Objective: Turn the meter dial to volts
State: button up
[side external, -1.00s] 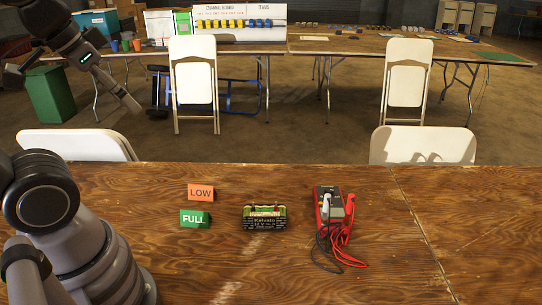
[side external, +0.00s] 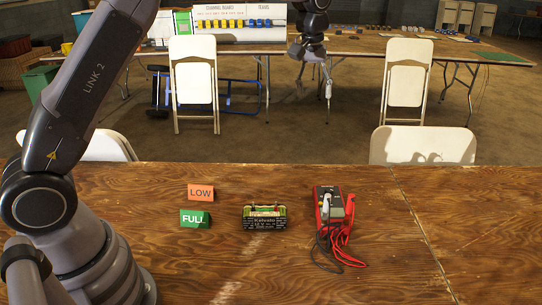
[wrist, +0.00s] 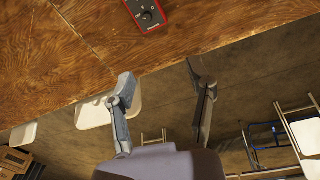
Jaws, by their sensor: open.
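The meter (side external: 330,207) is a red and dark grey box lying on the wooden table, with red and black leads beside it. In the wrist view the meter (wrist: 146,12) is cut off by the top edge, and its round black dial (wrist: 147,16) shows. The dial's markings are too small to read. My gripper (side external: 313,90) hangs in the air above and beyond the meter, apart from it. In the wrist view my gripper (wrist: 157,75) is open, with nothing between its fingers.
An orange LOW sign (side external: 200,191) and a green FULL sign (side external: 195,218) stand left of a battery holder (side external: 264,217), which sits left of the meter. The table (side external: 460,220) is clear to the right. White chairs (side external: 422,145) stand beyond its far edge.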

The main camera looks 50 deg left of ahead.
aim_at(329, 189)
jog(key=w+d+f, duration=0.1)
jog(key=w+f, duration=0.1)
jog(key=f, duration=0.8)
jog(key=w+d+f+n+g, duration=0.1)
jog(key=w+f, duration=0.1)
jog(key=f, duration=0.8)
jog(key=w+d+f+n, duration=0.1)
jog(key=w+f, duration=0.2)
jog(key=f, duration=0.7)
jog(key=shift+c, duration=0.3)
grip_shut()
